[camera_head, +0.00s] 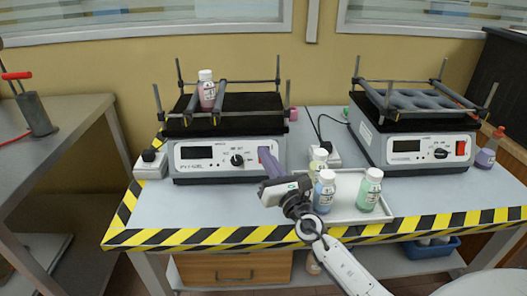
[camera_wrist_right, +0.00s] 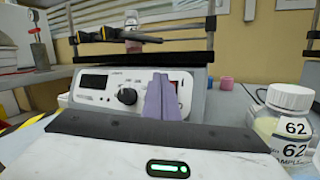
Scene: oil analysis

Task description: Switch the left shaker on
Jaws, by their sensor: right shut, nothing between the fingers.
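The left shaker (camera_head: 205,160) stands on the striped table, with a dark display, a black knob (camera_head: 237,160) and a bottle with reddish contents (camera_head: 206,90) on its top platform. My right gripper (camera_head: 267,158) is shut and empty, its purple fingertips at the right end of the shaker's front panel. The display (camera_wrist_right: 94,82) looks dark. My left gripper is not in view.
A second shaker (camera_head: 412,145) stands on the right, with a red switch (camera_head: 461,148). A white tray (camera_head: 345,214) with a blue bottle (camera_head: 324,191), a green bottle (camera_head: 369,189) and a pale yellow bottle (camera_head: 318,162) is beside my right gripper. The table's front left is clear.

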